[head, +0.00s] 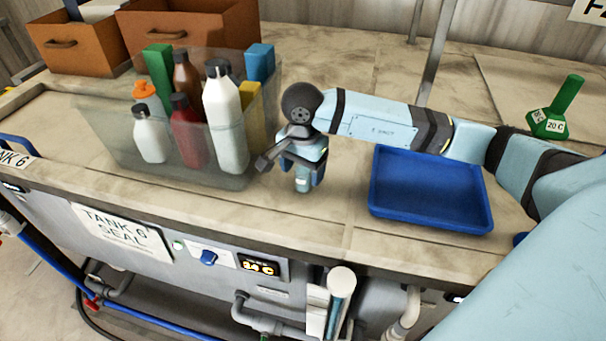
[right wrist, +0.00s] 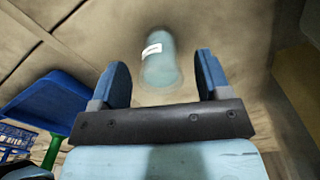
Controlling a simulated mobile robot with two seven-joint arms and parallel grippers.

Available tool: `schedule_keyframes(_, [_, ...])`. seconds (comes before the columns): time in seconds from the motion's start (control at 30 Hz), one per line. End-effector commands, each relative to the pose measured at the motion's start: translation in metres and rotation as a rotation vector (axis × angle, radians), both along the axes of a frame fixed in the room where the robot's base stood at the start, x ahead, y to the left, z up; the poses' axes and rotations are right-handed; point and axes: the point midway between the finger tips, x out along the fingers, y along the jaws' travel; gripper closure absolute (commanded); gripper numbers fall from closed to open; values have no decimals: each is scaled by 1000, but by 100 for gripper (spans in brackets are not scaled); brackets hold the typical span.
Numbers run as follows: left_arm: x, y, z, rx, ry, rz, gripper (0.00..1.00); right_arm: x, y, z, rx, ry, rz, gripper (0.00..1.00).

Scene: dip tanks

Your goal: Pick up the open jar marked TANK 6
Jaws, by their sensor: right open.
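A pale blue-green jar (head: 302,184) with a small white label stands on the bench top, just below my right gripper (head: 304,168) in the head view. In the right wrist view the jar (right wrist: 160,68) lies ahead and between the two blue fingers of my right gripper (right wrist: 162,60), with a gap on each side. The gripper is open and holds nothing. The label's writing is too small to read, and whether the jar is open on top cannot be told. In the head view the gripper partly hides the jar. My left gripper is not in view.
A clear bin (head: 110,150) of bottles and boxes stands close on the left of the gripper. A blue tray (head: 430,190) lies to the right. A green tagged object (head: 556,112) stands farther right. The bench's front edge is near, with a TANK 6 SEAL sign (head: 120,232) below.

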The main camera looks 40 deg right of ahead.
Motion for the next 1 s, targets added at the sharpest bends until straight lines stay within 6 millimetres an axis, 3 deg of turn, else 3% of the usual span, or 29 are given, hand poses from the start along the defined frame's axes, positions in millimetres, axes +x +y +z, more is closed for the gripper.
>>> schedule_keyframes(0.1, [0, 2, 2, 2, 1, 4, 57, 0, 0, -10, -2, 1, 0, 30])
schedule_keyframes(0.33, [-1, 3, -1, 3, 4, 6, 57, 0, 0, -11, -1, 0, 1, 30])
schedule_keyframes(0.57, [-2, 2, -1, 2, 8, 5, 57, 0, 0, -11, -1, 0, 0, 83])
schedule_keyframes(0.67, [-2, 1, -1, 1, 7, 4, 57, 0, 0, -11, -1, 0, 0, 88])
schedule_keyframes(1.0, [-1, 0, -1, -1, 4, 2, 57, 1, 0, -4, 0, -3, 0, 88])
